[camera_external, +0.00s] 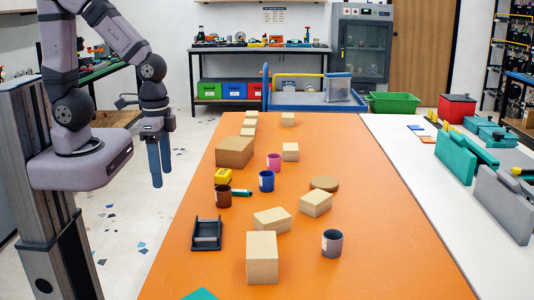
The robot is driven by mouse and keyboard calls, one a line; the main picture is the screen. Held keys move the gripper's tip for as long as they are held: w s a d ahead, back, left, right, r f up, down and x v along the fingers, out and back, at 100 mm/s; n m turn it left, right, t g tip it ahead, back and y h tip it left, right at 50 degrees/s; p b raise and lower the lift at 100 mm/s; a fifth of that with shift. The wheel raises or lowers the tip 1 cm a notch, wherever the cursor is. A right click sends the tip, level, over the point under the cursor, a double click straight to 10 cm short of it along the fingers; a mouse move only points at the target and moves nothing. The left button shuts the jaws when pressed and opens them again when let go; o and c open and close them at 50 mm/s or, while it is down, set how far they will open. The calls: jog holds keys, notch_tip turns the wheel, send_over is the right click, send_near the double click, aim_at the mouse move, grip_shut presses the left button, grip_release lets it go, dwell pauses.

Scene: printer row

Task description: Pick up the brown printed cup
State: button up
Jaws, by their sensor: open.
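The brown printed cup (223,196) stands upright on the orange table, left of the middle. A yellow block touches or nearly touches it from behind, and a small green item lies close to its right. My gripper (160,167) hangs with its blue fingers pointing down, left of the table's left edge, higher than and apart from the cup. It is open and holds nothing visible.
Near the cup are a yellow block (222,176), a blue cup (266,181), a pink cup (274,162) and a black holder (207,233). A grey cup (332,243) and several cardboard boxes stand about. The table's right side is mostly clear.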

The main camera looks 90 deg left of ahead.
notch_tip(320, 180, up, 4)
jog(key=r, duration=0.1)
jog(key=n+t+h+b, duration=0.2)
jog(key=n+t+h, duration=0.8)
jog(key=n, duration=1.6)
send_over(219, 187)
jog(key=s+a, duration=0.3)
jog(key=a, duration=0.1)
jog(key=g, duration=0.1)
jog(key=shift+m+g+h, duration=0.3)
jog(key=shift+h, duration=0.1)
notch_tip(219, 187, down, 13)
jog(key=shift+w+d+f+p, duration=0.1)
jog(key=shift+w+d+p, duration=0.05)
jog(key=shift+p, duration=0.15)
jog(key=shift+f, duration=0.5)
jog(key=shift+p+x, duration=0.4)
jog(key=shift+x, duration=0.65)
jog(key=shift+w+d+p, duration=0.25)
jog(key=shift+d+p, duration=0.1)
jog(key=shift+d, duration=0.1)
jog(key=shift+p+x, duration=0.85)
jog(key=shift+x, duration=1.25)
jog(key=shift+a+f, duration=0.1)
jog(key=shift+f, duration=0.05)
jog(key=c, duration=1.1)
